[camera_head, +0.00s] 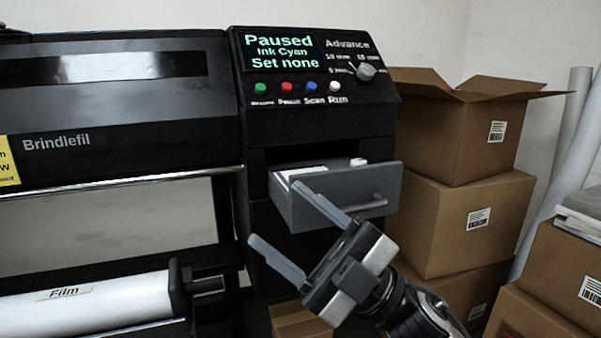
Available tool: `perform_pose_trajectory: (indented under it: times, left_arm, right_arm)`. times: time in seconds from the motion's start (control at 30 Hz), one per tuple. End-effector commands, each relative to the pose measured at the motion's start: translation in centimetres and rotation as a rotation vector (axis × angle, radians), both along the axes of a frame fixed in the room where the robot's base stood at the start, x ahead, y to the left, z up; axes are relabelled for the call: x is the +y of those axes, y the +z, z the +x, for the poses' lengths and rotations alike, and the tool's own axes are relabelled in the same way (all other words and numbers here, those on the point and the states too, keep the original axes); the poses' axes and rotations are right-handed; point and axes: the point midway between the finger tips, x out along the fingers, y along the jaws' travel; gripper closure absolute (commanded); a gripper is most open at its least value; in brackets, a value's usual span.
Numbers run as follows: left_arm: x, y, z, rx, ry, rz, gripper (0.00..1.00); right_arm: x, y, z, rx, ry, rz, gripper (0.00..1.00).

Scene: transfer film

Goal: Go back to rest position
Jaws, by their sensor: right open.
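My right gripper (296,235) is open and empty. It is in front of the machine's pulled-out grey drawer (335,212), with its upper finger overlapping the drawer's front in the picture. I cannot tell whether it touches the drawer. White items (308,172) lie inside the drawer. My right arm comes in from the lower right. My left gripper is not in view.
The black printer (110,110) has a panel screen (281,52) reading "Paused, Ink Cyan, Set none", coloured buttons and an Advance knob (366,72). A film roll (90,303) lies lower left. Cardboard boxes (450,220) stack at the right, near my arm. White tubes (562,150) lean behind them.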

Motion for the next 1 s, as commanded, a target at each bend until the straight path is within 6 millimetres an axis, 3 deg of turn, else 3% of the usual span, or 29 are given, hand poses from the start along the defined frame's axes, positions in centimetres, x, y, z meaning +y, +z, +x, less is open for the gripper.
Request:
perform_pose_trajectory:
  times: [0.13,0.27,0.4,0.53,0.6,0.73,1.0]
  left_arm:
    - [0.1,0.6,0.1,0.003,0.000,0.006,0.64]
    - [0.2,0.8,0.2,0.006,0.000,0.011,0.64]
    - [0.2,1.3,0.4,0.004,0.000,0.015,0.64]
    - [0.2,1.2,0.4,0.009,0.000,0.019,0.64]
    - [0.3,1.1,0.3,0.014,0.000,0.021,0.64]
    - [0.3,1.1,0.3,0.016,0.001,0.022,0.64]
    - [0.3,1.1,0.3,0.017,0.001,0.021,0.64]
  right_arm:
    - [-4.0,-6.8,3.1,0.431,-0.221,0.141,0.43]
    - [-7.8,-15.5,3.3,0.820,-0.413,0.183,0.43]
    - [-11.1,-25.0,-0.1,1.203,-0.575,0.163,0.43]
    - [-13.1,-31.4,-4.9,1.482,-0.670,0.117,0.43]
    - [-13.8,-33.7,-7.3,1.592,-0.700,0.091,0.43]
    - [-14.5,-36.0,-10.2,1.712,-0.730,0.059,0.43]
    - [-14.6,-36.7,-11.1,1.748,-0.737,0.048,0.43]
